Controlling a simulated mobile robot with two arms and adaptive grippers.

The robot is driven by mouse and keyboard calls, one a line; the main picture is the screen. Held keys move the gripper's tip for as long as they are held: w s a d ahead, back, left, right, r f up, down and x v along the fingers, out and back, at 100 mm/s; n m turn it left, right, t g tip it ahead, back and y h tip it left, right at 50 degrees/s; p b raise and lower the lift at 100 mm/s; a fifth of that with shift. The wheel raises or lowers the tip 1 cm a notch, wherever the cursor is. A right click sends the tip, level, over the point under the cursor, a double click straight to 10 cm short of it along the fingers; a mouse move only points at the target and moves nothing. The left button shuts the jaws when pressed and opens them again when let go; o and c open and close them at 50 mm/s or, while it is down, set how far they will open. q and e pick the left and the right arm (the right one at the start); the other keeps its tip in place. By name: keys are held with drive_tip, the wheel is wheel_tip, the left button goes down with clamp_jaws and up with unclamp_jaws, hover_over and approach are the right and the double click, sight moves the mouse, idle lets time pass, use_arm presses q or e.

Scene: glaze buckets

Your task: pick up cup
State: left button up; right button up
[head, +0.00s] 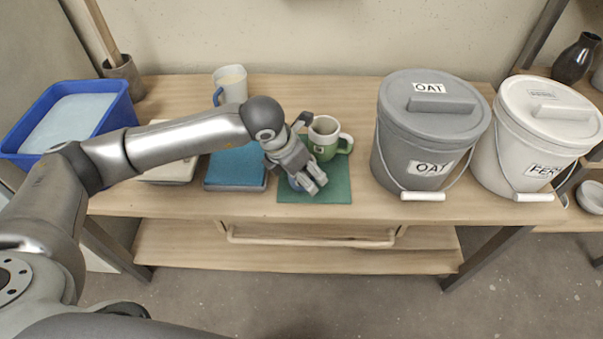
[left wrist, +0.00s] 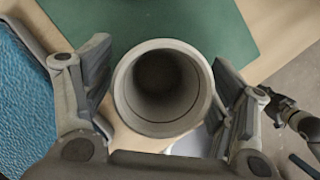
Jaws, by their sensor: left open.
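A round cup with a pale grey rim and dark inside (left wrist: 165,88) sits between the two fingers of my left gripper (left wrist: 168,100), with a finger on each side. In the head view my left gripper (head: 307,182) is over the front left part of the green mat (head: 335,190), open, and it hides most of what is under it. A green and cream cup (head: 325,138) with its handle to the right stands upright on the mat just behind the gripper. A white cup (head: 231,85) with a blue handle stands at the back of the table.
A grey OAT bucket (head: 430,130) and a white bucket (head: 545,130) stand to the right. A blue tray (head: 235,166) lies left of the mat. A blue bin (head: 120,112) is at the far left. Bare wood lies between mat and grey bucket.

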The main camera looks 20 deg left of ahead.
use_arm(q)
drive_tip(key=c, duration=1.2)
drive_tip(key=shift+r, duration=0.15)
